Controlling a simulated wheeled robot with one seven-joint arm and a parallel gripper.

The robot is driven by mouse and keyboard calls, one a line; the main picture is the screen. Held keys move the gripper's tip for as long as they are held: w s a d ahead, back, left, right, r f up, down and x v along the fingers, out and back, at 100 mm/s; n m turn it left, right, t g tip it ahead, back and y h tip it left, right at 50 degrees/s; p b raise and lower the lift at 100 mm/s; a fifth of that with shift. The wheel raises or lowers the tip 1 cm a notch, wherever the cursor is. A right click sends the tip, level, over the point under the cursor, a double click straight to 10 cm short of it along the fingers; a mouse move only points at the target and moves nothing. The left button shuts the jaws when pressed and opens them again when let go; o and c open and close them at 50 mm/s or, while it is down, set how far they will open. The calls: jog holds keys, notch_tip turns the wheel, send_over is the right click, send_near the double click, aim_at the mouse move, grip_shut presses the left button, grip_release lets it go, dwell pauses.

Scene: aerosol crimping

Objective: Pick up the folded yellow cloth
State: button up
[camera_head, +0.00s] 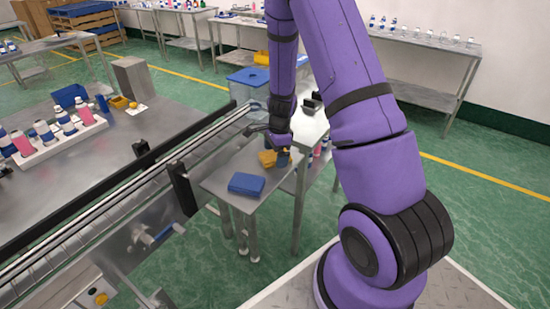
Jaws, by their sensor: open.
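A small yellow item (267,159), which looks like the folded yellow cloth, lies on the small steel table (222,181). It is partly hidden behind the end of my purple arm. A folded blue cloth (246,184) lies in front of it, near the table's front edge. My gripper (275,147) is open and points down, just above or beside the yellow item. Its fingertips are small and dark here, and I cannot tell whether they touch the item.
A conveyor with rails (130,188) runs along the small table's left side. A blue bin (247,82) stands behind. A left bench holds a white rack (55,142) of bottles and a grey box (131,78). Green floor is free at the right.

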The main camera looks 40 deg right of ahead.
jog(key=shift+f, duration=0.2)
jog(key=c, duration=0.9)
jog(key=shift+r, duration=0.2)
